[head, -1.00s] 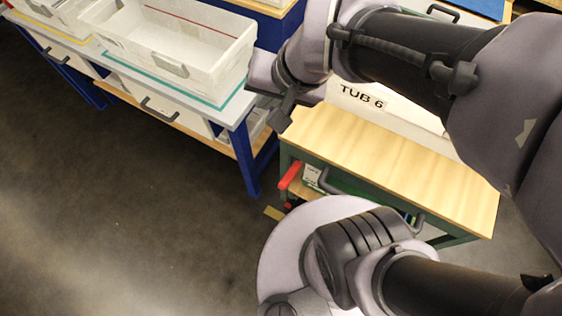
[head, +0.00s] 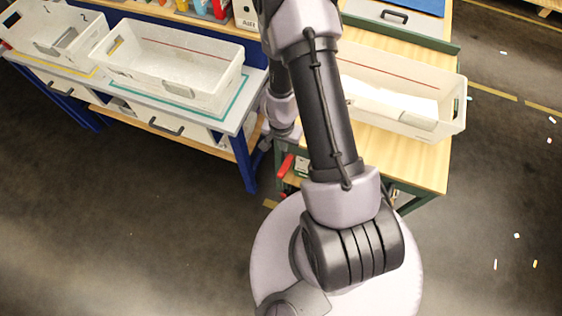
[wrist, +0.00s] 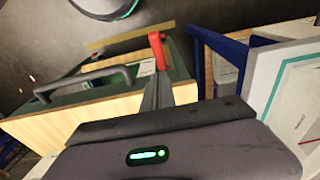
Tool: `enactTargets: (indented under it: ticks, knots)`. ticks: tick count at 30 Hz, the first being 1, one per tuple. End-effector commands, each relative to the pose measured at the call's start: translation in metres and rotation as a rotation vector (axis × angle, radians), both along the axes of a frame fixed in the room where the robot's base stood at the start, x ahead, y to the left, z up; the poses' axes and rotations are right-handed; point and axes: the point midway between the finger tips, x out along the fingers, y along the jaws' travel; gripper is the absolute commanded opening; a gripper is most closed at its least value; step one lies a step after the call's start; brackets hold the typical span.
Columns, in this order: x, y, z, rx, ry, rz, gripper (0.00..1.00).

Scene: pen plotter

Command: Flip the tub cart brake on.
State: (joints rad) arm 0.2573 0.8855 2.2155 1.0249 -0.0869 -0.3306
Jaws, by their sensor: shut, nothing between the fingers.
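The tub cart (head: 425,170) has a wooden top and a green frame, and it stands right of the blue-legged bench. Its red brake lever (head: 286,166) sticks out at the cart's left end, low under the top. The lever also shows in the wrist view (wrist: 157,51), just beyond my fingertips. My gripper (wrist: 158,84) is shut and empty, its dark fingers pointing at the lever. I cannot tell whether they touch it. In the head view my arm hides most of the gripper and part of the cart.
A white tub (head: 447,117) sits on the cart's top. The blue-legged bench (head: 240,125) with white tubs stands close to the cart's left end, leaving a narrow gap. A dark handle (wrist: 85,82) juts from the cart's side. Floor at the front left is clear.

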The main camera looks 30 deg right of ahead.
Motion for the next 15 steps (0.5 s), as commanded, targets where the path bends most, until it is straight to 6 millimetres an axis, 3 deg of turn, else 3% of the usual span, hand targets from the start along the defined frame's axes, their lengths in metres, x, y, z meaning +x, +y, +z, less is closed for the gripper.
enactTargets:
  ticks: [8,15]
  knots:
    - [0.001,-0.001,-0.019,0.001,-0.001,0.0,0.0]
    - [0.004,-0.004,-0.068,0.001,0.0,0.001,0.0]
